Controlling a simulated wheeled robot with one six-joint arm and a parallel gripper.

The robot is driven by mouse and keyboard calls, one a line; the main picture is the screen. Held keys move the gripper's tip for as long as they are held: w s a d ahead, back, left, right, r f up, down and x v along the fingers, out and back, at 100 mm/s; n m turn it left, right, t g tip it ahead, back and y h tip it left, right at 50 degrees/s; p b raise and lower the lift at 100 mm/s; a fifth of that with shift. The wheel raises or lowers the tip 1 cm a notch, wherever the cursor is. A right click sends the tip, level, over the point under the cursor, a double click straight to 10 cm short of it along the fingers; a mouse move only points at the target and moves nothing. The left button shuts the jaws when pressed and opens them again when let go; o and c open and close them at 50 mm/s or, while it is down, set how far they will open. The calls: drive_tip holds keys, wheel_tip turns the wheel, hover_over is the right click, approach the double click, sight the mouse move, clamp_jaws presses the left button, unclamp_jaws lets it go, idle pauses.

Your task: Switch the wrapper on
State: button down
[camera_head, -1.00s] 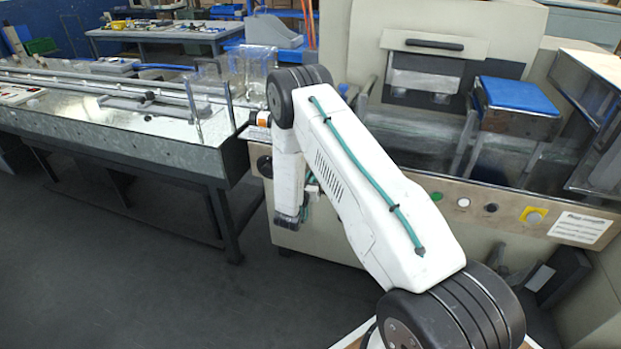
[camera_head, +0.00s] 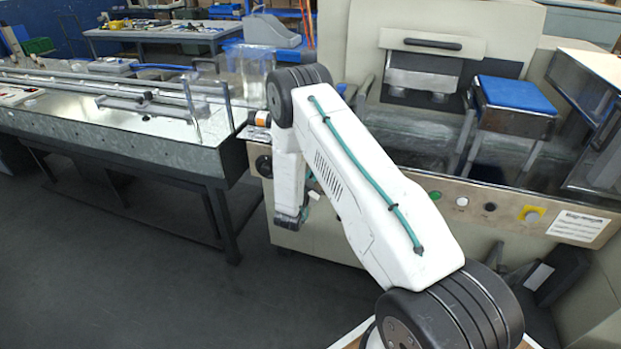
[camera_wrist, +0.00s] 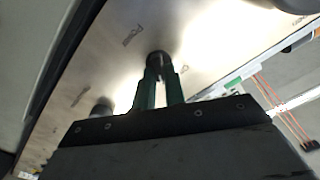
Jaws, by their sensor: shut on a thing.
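The wrapper (camera_head: 345,60) is a large beige machine with a steel control panel (camera_head: 405,172) along its front. In the wrist view, my gripper (camera_wrist: 160,76) has its two green fingers closed on a round black knob (camera_wrist: 160,58) with a pale line across its face. The knob sits on the shiny steel panel (camera_wrist: 100,60). In the head view my arm hides the fingers and the held knob. Another dark round knob (camera_head: 264,165) shows at the panel's left end, beside my arm.
Farther right on the panel are a green button (camera_head: 435,195), a white button (camera_head: 462,201), a black knob (camera_head: 490,207) and a yellow-backed button (camera_head: 532,214). A long conveyor table (camera_head: 150,145) stands at the left. The dark floor (camera_head: 110,280) in front is clear.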

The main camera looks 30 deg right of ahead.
idle(0.4)
drive_tip(key=c, duration=1.5)
unclamp_jaws()
drive_tip(key=shift+o, duration=0.2)
drive_tip(key=v, duration=0.8)
